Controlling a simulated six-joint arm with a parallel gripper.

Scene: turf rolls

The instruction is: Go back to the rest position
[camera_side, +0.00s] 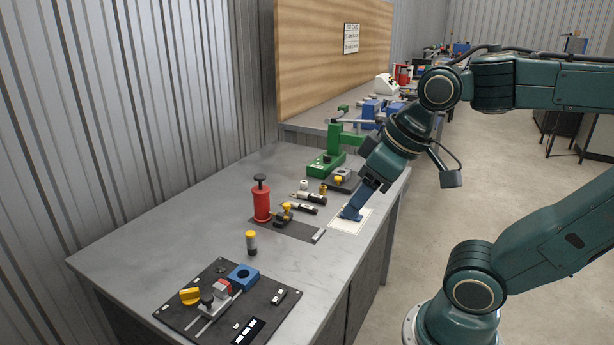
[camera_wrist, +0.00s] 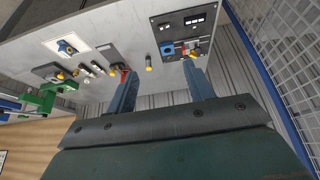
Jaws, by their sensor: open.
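My gripper (camera_side: 366,192) is in the side view above the right edge of the grey bench (camera_side: 172,232), pointing down and left. In the wrist view my gripper (camera_wrist: 160,70) has its two blue fingers spread wide with nothing between them. A small blue part (camera_wrist: 66,47) lies on a white pad (camera_wrist: 50,44), apart from the fingers in that view. In the side view the blue part (camera_side: 350,214) shows on the white pad (camera_side: 342,226) just below the fingertips; whether they touch it there I cannot tell.
A red cylinder (camera_side: 262,204), a black and yellow cylinder (camera_side: 251,243) and a green press (camera_side: 345,145) stand on the bench. A dark board (camera_side: 206,325) with a blue block is at the near end. Bare bench lies at the left. A corrugated wall (camera_side: 100,90) runs behind.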

